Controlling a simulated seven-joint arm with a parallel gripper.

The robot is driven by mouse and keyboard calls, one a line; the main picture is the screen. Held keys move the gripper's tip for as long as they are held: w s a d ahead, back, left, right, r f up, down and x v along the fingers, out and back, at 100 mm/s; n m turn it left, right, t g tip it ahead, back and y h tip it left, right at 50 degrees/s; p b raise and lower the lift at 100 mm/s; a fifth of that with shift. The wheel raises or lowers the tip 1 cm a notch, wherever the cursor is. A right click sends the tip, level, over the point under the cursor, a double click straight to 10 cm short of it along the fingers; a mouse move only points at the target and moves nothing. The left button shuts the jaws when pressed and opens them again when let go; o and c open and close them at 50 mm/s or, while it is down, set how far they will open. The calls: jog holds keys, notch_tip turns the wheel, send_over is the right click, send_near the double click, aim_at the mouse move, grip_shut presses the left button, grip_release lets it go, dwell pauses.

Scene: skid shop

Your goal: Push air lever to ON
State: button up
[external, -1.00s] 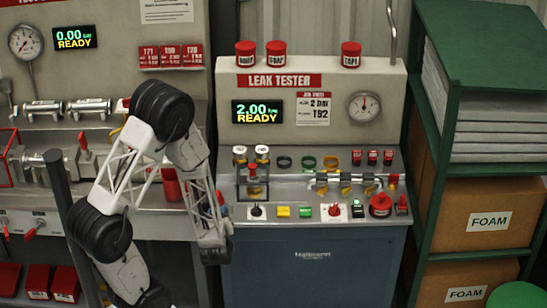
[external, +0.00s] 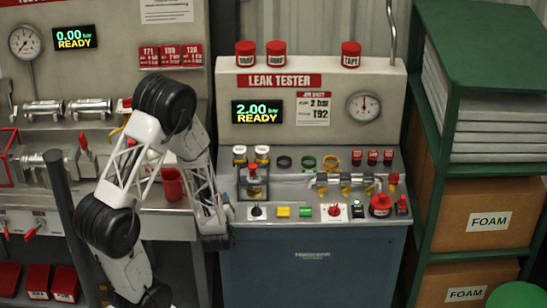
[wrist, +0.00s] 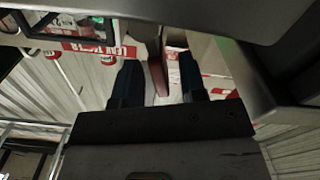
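The leak tester (external: 310,260) stands at centre with a sloping control panel. A row of controls lines the panel's front edge. It includes a black knob on a white plate (external: 257,211), a red-handled control on a white plate (external: 331,211) and a small red lever (external: 402,204) at the right end. Their labels are too small to read, so I cannot tell which is the air lever. My gripper (wrist: 159,85) shows two dark blue fingers set apart in the wrist view. A dark red strip shows between them, not clearly gripped. In the external view my gripper is at the panel's left front corner, fingers mostly hidden.
A yellow button (external: 283,212), a green button (external: 306,211) and a large red button (external: 380,205) share the front row. A clamp fixture (external: 252,184) stands behind the black knob. A red cup (external: 172,185) is on the left bench. A green shelf (external: 430,180) stands right.

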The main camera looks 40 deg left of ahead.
jog(key=shift+x, duration=0.8)
grip_shut()
